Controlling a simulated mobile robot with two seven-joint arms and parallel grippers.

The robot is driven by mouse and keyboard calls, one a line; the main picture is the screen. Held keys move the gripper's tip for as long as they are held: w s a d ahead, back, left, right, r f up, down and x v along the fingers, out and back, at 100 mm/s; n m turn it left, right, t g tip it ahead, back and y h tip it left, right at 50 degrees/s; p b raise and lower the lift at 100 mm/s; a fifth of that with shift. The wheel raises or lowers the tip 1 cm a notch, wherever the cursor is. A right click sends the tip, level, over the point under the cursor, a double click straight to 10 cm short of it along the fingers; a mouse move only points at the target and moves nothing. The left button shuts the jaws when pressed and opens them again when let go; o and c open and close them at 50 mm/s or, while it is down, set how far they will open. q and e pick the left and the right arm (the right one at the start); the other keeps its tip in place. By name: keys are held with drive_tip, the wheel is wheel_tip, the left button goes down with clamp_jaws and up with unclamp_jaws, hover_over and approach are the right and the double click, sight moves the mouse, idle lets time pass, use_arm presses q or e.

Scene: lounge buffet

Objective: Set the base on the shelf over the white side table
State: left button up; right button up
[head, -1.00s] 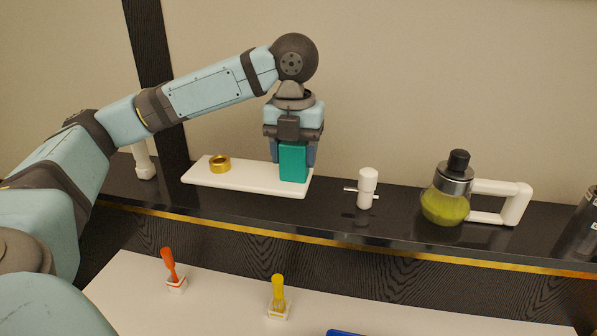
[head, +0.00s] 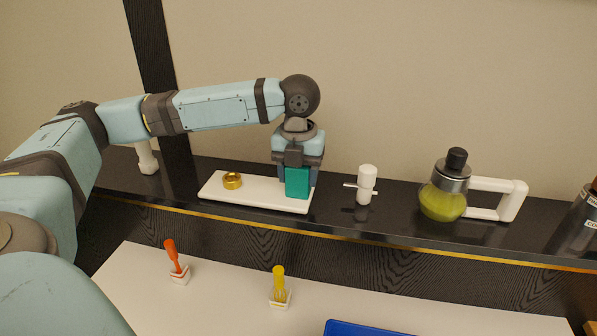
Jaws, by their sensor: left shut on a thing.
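The base is a flat white board (head: 258,198) with a teal block (head: 298,183) at its right end and a gold ring (head: 232,181) near its left end. My left gripper (head: 297,176) points down and is shut on the teal block. The board is level, at the black shelf (head: 398,208), close to the shelf's front edge. I cannot tell whether its underside touches the shelf. The white side table (head: 215,305) is below and in front of the shelf. My right gripper is not in view.
A white post with a crossbar (head: 366,184) stands just right of the board. Further right are a green-filled jug (head: 443,200) and a dark canister (head: 575,225). An orange-handled tool (head: 173,255), a yellow-handled tool (head: 279,280) and a blue item (head: 365,328) are on the table.

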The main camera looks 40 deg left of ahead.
use_arm(q)
drive_tip(key=shift+f, duration=0.1)
drive_tip(key=o, duration=1)
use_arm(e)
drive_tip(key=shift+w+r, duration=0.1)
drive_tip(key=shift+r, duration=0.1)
use_arm(q)
wheel_tip(320, 180, up, 12)
drive_tip(key=shift+d+f+b, duration=0.1)
drive_tip(key=shift+f+b, duration=0.1)
drive_tip(key=shift+b, duration=0.75)
drive_tip(key=shift+r, duration=0.35)
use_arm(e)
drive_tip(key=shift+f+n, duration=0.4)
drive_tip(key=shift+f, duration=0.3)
